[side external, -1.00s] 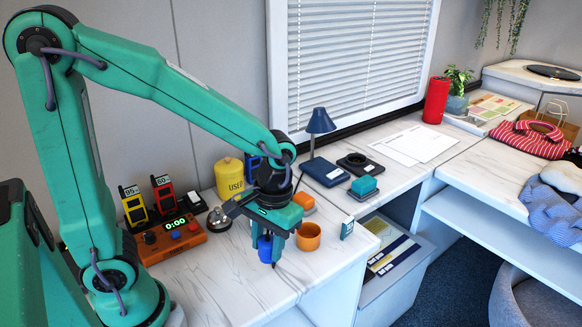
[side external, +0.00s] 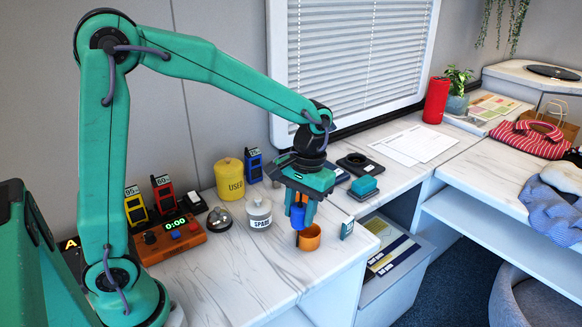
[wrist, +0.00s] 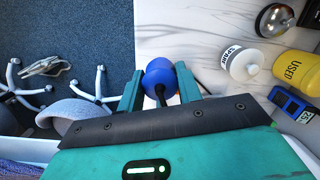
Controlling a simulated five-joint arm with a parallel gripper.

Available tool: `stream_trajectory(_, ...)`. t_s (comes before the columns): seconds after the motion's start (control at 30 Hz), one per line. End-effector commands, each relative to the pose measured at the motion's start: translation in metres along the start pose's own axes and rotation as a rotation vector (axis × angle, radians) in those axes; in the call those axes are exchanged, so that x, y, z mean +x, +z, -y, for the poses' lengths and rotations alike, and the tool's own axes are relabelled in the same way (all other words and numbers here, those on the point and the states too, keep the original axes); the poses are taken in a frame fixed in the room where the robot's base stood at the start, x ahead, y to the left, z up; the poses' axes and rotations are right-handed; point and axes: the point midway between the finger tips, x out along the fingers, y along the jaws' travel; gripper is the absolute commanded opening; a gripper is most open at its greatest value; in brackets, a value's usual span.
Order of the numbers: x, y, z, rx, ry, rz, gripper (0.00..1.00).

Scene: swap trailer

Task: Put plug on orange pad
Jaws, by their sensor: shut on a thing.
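My gripper (side external: 300,204) is shut on a blue plug (side external: 297,217), which has a dark prong pointing down. The plug hangs between the fingers, beside an orange cup (side external: 310,240) in the side view; whether its prong touches the table cannot be told. In the wrist view the plug (wrist: 160,78) shows as a round blue body between the two teal fingers (wrist: 160,92). No flat orange pad is plainly visible; the area behind my gripper is hidden in the side view.
A white SPARE jar (side external: 259,216), a yellow USED canister (side external: 229,182) and a timer box (side external: 172,238) stand to the left. The front countertop (side external: 235,275) is clear.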

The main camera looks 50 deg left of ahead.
Motion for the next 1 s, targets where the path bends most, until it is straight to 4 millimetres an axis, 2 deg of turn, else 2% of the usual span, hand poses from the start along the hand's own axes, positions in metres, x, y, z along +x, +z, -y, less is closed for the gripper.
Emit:
stream_trajectory(0.03,-0.003,-0.012,0.001,-0.002,0.002,0.001,0.12)
stream_trajectory(0.2,-0.015,-0.047,0.004,0.0,0.006,0.003,0.12)
stream_trajectory(0.5,-0.03,-0.101,0.016,0.006,0.014,0.007,0.12)
stream_trajectory(0.7,-0.035,-0.121,0.023,0.009,0.016,0.01,0.12)
stream_trajectory(1.0,-0.036,-0.127,0.025,0.011,0.018,0.01,0.12)
